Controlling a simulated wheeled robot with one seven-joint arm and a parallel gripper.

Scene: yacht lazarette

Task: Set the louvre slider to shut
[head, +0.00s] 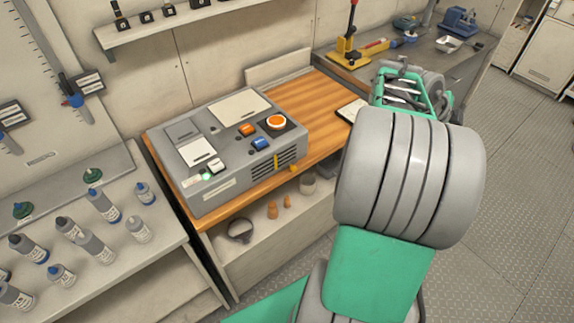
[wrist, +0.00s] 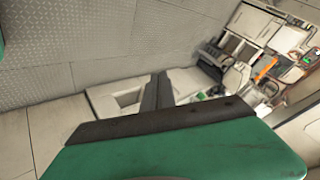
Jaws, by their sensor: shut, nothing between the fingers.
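The grey console (head: 222,196) sits on a wooden bench top. The slider's exact setting is too small to read. In the wrist view my gripper (wrist: 160,76) has its two dark fingers together, with nothing between them. It is apart from the console. In the head view my arm rises at the right, and its bulky grey links hide the gripper's fingertips.
The console top carries an orange round button (head: 277,122), an orange switch (head: 247,129), a blue switch (head: 260,144) and a white switch (head: 216,166). Several bottles stand on the left bench (head: 160,250). A tablet (head: 351,111) lies right of the console. The metal floor (head: 510,190) is clear at right.

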